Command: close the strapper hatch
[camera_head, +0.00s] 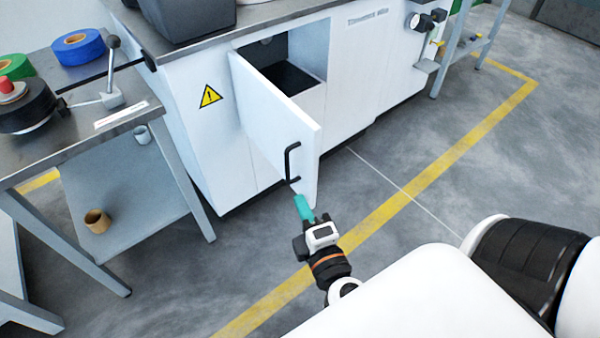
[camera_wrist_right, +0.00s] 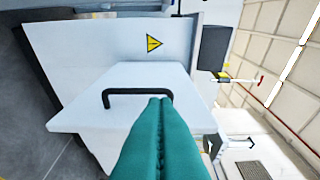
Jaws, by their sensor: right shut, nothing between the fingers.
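The strapper hatch (camera_head: 268,118) is a white door on the front of the white machine cabinet. It stands open, swung outward from its left side, and shows a dark opening (camera_head: 290,72) behind it. A black bar handle (camera_head: 291,162) is on its outer face near the free edge. My right gripper (camera_head: 301,200), with teal fingers, is shut and empty just below the handle in the head view. In the right wrist view the hatch (camera_wrist_right: 85,120) and handle (camera_wrist_right: 137,92) lie ahead of the closed fingertips (camera_wrist_right: 160,100); I cannot tell whether they touch. My left gripper is not in view.
A steel table (camera_head: 95,145) with blue tape (camera_head: 78,46), green tape and a lever tool stands at the left. A brown roll (camera_head: 97,220) sits on its lower shelf. The floor before the hatch is clear, with a yellow line (camera_head: 395,205) across it.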

